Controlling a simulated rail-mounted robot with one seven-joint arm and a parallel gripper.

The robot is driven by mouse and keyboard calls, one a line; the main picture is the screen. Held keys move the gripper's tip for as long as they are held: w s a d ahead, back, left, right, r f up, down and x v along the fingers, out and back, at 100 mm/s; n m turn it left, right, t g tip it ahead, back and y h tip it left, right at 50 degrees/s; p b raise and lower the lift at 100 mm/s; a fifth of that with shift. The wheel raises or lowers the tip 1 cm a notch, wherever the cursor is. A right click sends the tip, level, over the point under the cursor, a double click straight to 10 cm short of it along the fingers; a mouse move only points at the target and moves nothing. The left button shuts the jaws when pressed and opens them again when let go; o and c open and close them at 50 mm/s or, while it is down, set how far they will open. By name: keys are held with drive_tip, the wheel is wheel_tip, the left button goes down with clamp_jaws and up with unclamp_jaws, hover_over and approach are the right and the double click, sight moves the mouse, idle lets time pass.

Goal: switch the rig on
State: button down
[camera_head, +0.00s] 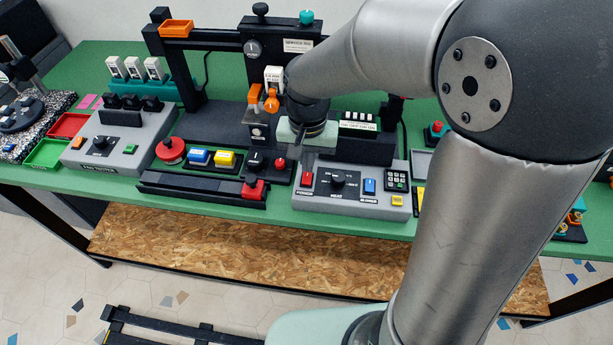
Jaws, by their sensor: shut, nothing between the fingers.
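The rig (254,50) is a black upright frame with a label plate that seems to read "SERVICE RIG". Its black front strip carries a red mushroom button (171,149), a blue button (198,156), a yellow button (224,158) and a black knob (256,161). A red block (253,189) sits on a black rail below them. Beside the strip on the right, a grey control box (352,204) has a red switch marked POWER (307,174), a black knob (338,183) and a blue switch (370,186). My gripper (299,151) is shut and empty above and behind this box; its fingertips are small and hard to make out.
Another grey box (116,146) with a knob stands at the left, near red and green trays (68,125). A black keypad (396,181) and yellow button (397,201) are on the right box. My arm hides much of the bench's right side. The bench's green front edge (285,219) is clear.

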drive_tip(key=shift+f+b, duration=0.65)
drive_tip(key=shift+f, duration=0.25)
drive_tip(key=shift+r, duration=0.1)
drive_tip(key=shift+r+p, duration=2.75)
drive_tip(key=shift+r, duration=0.8)
drive_tip(key=s+d+r+n, duration=0.1)
drive_tip(key=s+d+n, duration=0.1)
drive_tip(key=s+d, duration=0.9)
drive_tip(key=s, duration=0.3)
drive_tip(key=shift+s+d+r+n+t, duration=0.15)
drive_tip(key=shift+s+r+n+t, duration=0.15)
drive_tip(key=shift+s, duration=0.05)
